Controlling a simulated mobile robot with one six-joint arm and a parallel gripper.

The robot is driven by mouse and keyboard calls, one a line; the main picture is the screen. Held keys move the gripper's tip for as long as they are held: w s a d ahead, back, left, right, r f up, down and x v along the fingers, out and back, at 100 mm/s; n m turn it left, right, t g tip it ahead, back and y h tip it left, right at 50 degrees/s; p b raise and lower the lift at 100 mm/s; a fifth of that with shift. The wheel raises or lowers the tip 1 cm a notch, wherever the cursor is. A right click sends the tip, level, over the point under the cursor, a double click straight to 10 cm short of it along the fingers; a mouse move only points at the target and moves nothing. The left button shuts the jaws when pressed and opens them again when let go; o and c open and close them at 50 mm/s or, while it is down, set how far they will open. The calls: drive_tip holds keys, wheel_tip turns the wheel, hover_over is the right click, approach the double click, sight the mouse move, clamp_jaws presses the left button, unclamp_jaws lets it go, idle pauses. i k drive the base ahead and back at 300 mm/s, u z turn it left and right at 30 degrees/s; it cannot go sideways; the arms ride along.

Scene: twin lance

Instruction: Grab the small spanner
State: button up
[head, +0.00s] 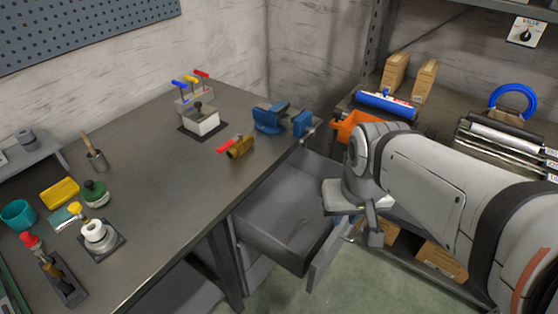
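A drawer (262,222) under the workbench stands open. A thin grey object (298,233) lies on its floor; it may be the small spanner, but it is faint and too small to be sure. My gripper (375,238) hangs at the end of my arm, to the right of the drawer and beyond its front panel in the picture. The fingertips are small and partly merge with the background, so I cannot tell whether they are open or shut. I see nothing clearly held.
The workbench (190,180) carries a blue vise (270,118), a brass valve with a red handle (238,149) and a box with coloured handles (200,122). Several jars and tools stand at its left. A shelf rack with an orange bin (345,127) stands behind my arm.

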sight(301, 224)
drive_tip(key=u, duration=0.15)
drive_tip(key=k, duration=1.4)
drive_tip(key=u, duration=0.4)
drive_tip(key=i, duration=1.8)
drive_tip(key=z, duration=0.7)
